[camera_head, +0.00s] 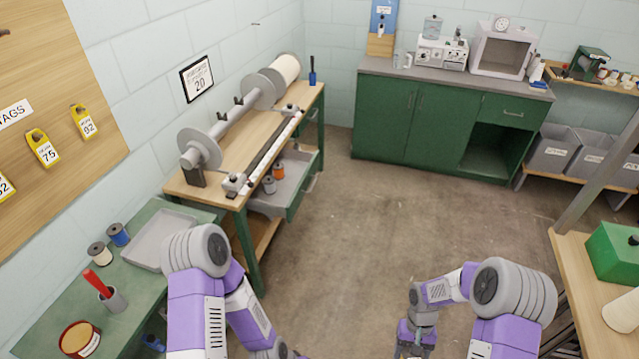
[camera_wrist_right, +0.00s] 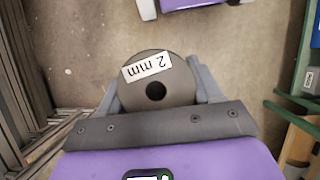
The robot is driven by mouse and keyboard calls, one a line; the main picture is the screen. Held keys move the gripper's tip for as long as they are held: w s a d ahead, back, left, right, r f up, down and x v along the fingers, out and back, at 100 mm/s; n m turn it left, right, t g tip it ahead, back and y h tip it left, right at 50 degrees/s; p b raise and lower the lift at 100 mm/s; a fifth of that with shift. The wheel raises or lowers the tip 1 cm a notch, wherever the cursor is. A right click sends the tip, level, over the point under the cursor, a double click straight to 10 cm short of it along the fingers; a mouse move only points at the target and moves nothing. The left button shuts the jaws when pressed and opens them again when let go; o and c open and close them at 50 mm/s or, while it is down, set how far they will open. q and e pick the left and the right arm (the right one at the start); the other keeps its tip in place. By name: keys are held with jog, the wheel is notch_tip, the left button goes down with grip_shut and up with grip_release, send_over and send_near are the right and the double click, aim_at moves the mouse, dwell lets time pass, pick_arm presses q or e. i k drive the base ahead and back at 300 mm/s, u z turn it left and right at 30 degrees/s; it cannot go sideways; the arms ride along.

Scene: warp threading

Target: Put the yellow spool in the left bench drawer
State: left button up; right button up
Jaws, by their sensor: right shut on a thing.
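In the right wrist view my right gripper (camera_wrist_right: 157,90) is shut on a spool (camera_wrist_right: 150,100). The spool's round dark grey flange faces the camera, with a centre hole and a white "2 mm" label. Its winding is hidden, so I cannot tell its colour. In the head view my right wrist is at the bottom edge, over the floor. My left arm reaches down at bottom centre-left; its fingertips are out of frame. A drawer (camera_head: 298,196) of the wooden bench (camera_head: 228,132) stands open, holding an orange-topped spool (camera_head: 278,172) and a grey spool (camera_head: 269,184).
A green table (camera_head: 60,298) at left carries a grey tray (camera_head: 152,245), white and blue spools, a cup and a tin. A green cabinet (camera_head: 420,115) stands at the back, a wooden table (camera_head: 590,275) at right. The floor between (camera_head: 400,215) is clear.

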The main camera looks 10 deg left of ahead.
aim_at(288, 172)
jog(key=i, duration=2.15)
jog(key=u, duration=2)
jog(key=i, duration=0.5)
jog(key=u, duration=0.05)
